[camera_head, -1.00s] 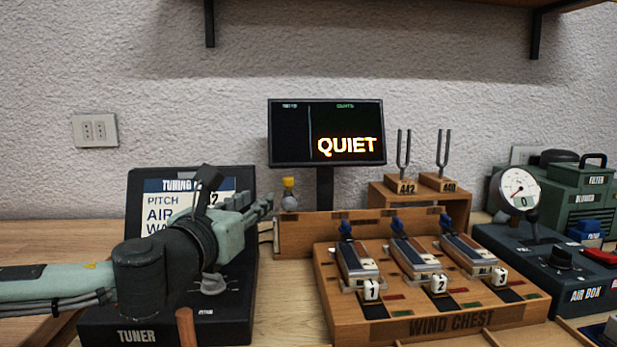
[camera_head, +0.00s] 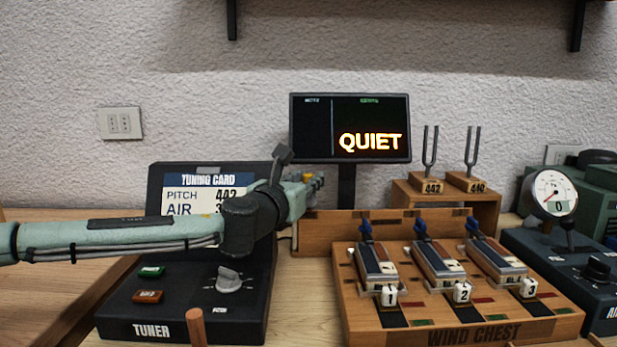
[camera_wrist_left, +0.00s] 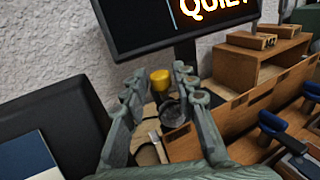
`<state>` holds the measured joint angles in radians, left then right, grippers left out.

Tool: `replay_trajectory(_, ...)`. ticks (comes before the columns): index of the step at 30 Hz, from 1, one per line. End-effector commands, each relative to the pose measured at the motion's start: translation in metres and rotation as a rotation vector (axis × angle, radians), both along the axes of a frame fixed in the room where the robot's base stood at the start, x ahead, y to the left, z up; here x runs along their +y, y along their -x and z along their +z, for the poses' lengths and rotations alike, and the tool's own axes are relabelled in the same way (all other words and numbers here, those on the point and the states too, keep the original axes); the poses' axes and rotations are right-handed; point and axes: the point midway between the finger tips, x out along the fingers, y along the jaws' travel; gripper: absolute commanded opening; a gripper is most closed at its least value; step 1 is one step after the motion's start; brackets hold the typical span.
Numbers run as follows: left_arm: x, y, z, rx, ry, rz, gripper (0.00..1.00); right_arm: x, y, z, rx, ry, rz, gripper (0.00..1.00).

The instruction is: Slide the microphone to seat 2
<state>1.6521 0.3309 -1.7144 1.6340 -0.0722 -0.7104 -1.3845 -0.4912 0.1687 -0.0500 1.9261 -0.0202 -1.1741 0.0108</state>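The microphone, with a yellow cap (camera_wrist_left: 160,80) and a dark grey body (camera_wrist_left: 171,112), stands upright at the left end of the wooden back rail (camera_head: 400,222). In the head view it is mostly hidden behind my left gripper (camera_head: 316,184); only a bit of yellow shows. In the left wrist view my left gripper (camera_wrist_left: 157,88) is open, with its fingers on either side of the microphone and gaps visible. The seat marked 2 (camera_head: 462,292) is the middle of three numbered places on the wind chest (camera_head: 475,335). My right gripper is not in view.
The tuner (camera_head: 150,331) with its card stands below my left arm. A monitor (camera_head: 350,128) reading QUIET stands behind the rail. Two tuning forks (camera_head: 430,150) on a wooden box (camera_head: 485,213) are behind it. A pressure gauge (camera_head: 556,193) is at right.

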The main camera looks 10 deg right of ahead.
Motion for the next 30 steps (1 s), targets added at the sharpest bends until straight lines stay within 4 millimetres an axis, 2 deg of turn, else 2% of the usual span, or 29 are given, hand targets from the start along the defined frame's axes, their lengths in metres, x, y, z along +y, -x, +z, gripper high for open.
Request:
replay_trajectory(4,-0.0059,-0.0082,-0.0001,0.001,0.001,0.0,0.28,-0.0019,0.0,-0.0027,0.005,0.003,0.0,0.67)
replay_trajectory(13,-0.0067,-0.0098,-0.0002,0.001,0.001,0.0,0.28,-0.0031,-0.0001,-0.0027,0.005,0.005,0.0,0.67)
replay_trajectory(20,-0.0065,-0.0097,-0.0001,0.0,0.0,0.0,0.0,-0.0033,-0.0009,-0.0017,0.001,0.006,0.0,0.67)
replay_trajectory(30,-0.0063,-0.0099,0.0,0.0,0.0,0.0,0.0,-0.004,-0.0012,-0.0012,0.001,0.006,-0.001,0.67)
